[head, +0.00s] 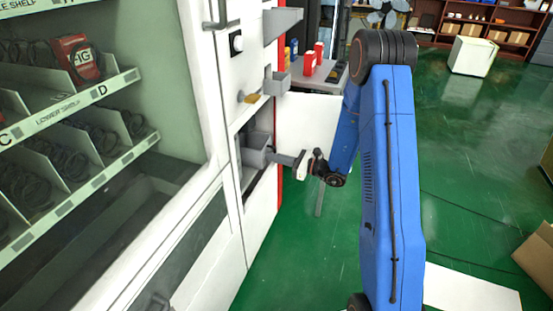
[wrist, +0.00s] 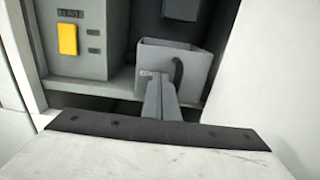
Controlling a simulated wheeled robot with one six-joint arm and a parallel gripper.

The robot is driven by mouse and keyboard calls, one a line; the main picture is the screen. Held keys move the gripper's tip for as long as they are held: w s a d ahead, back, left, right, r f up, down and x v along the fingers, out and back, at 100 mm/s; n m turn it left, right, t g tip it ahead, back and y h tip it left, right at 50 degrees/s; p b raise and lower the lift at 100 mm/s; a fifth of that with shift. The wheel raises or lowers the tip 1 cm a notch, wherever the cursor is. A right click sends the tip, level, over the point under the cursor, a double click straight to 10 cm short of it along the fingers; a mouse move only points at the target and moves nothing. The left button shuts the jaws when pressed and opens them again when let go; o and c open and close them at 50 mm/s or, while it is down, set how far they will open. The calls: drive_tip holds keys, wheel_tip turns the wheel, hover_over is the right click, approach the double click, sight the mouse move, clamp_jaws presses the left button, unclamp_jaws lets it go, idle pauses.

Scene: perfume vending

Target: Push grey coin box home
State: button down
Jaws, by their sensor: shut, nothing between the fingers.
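The grey coin box (head: 257,156) sits in a low opening in the side of the white vending machine, its front jutting out a little. In the wrist view the coin box (wrist: 196,66) is an open-topped grey box with a dark curved mark on its front. My gripper (head: 299,161) is shut and empty, pointing at the box. In the wrist view the closed fingers (wrist: 159,90) reach the box's front, left of its middle. I cannot tell for sure whether they touch it. The back of the box is hidden in the opening.
A yellow TEST button (wrist: 68,39) is on a grey panel left of the box. Above the opening, a small grey tray (head: 278,86) and a larger grey bin (head: 282,22) jut out. A table with red boxes (head: 310,63) stands behind.

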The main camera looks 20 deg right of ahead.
sight(260, 154)
drive_tip(key=shift+x, duration=3.15)
